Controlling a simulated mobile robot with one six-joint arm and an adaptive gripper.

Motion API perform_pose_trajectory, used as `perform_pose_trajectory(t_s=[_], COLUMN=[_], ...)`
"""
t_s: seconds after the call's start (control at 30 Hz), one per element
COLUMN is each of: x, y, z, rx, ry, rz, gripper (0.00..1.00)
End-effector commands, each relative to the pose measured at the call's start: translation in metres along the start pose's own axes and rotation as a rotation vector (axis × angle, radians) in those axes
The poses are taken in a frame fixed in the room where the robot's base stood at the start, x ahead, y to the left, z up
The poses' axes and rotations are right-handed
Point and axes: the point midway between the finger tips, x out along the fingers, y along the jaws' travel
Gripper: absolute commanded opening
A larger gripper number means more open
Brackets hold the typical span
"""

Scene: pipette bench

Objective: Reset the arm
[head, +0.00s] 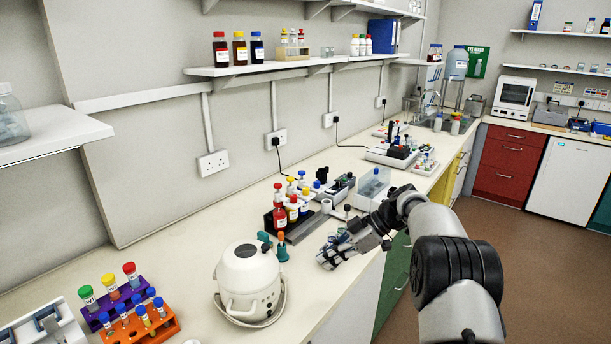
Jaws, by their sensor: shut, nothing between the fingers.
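My arm reaches in from the lower right of the head view, over the bench's front edge. My gripper (328,256) is at its end, above the cream bench top (190,240), pointing left and downward. Its fingers are small here; they are shut and I see nothing held between them. The white rounded device (249,281) stands to the left of the gripper, apart from it. The rack of red, yellow and blue capped bottles (280,214) stands behind and to the left of the gripper.
Purple (113,294) and orange (143,328) tube racks stand at the lower left. A clear box (373,187) stands close behind my gripper and wrist. More instruments (392,153) line the bench farther back. A wall shelf (270,68) holds bottles. Bench top between the racks and rounded device is clear.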

Motion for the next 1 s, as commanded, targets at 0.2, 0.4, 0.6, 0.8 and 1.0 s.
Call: perform_pose_trajectory(t_s=[0.2, 0.4, 0.6, 0.8, 1.0], x=[-0.051, -0.089, -0.118, -0.133, -0.135], y=[-0.055, -0.129, -0.214, -0.301, -0.374], z=[-0.052, -0.08, -0.086, -0.07, -0.036], rx=[0.247, 0.496, 0.72, 0.92, 1.084], ry=[-0.156, -0.287, -0.374, -0.404, -0.375], rz=[0.068, 0.189, 0.355, 0.554, 0.757], gripper=[0.0, 0.0, 0.0, 0.0, 0.0])
